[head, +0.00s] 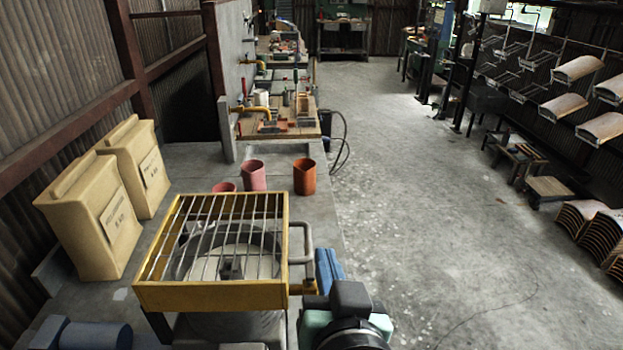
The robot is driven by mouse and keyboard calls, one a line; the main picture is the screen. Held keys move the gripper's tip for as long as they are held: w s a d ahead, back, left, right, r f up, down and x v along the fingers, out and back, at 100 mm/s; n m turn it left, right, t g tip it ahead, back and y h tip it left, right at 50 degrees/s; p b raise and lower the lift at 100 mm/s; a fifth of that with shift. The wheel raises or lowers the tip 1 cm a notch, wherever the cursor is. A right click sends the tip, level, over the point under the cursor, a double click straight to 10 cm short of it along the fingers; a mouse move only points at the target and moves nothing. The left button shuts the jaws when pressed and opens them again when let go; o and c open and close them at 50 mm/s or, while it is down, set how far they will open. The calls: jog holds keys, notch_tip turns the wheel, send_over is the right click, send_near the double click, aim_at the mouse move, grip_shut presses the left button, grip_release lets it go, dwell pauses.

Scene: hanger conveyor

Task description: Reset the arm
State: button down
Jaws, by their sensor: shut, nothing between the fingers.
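My gripper does not show in the head view, so its fingers and what lies near them cannot be seen. A dark and teal rounded body juts in at the bottom centre; I cannot tell whether it is part of my arm or of a machine. The hanger conveyor (535,88) runs along the right side, with metal racks hanging from it. Several curved tan pieces (578,68) rest on the nearer racks, while the farther racks look empty.
A yellow-framed machine with a bar grid (210,295) stands close in front. Two beige bags (90,221) stand at left. Red and orange pots (305,177) stand on the grey counter (200,162) behind the machine. Open concrete floor (430,215) lies at centre right; curved stacks (580,220) edge it.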

jog(key=s+a+r+t, duration=0.1)
jog(key=r+t, duration=0.3)
jog(key=r, duration=0.7)
jog(key=s+a+r+n+t, duration=0.1)
jog(key=s+r+t, duration=0.3)
jog(key=r, duration=0.8)
jog(key=s+a+r+n+t, duration=0.1)
jog(key=r+t, duration=0.3)
jog(key=r, duration=0.7)
jog(key=shift+s+a+r+h, duration=0.15)
jog(key=shift+s+a+h, duration=0.25)
jog(key=shift+s, duration=0.35)
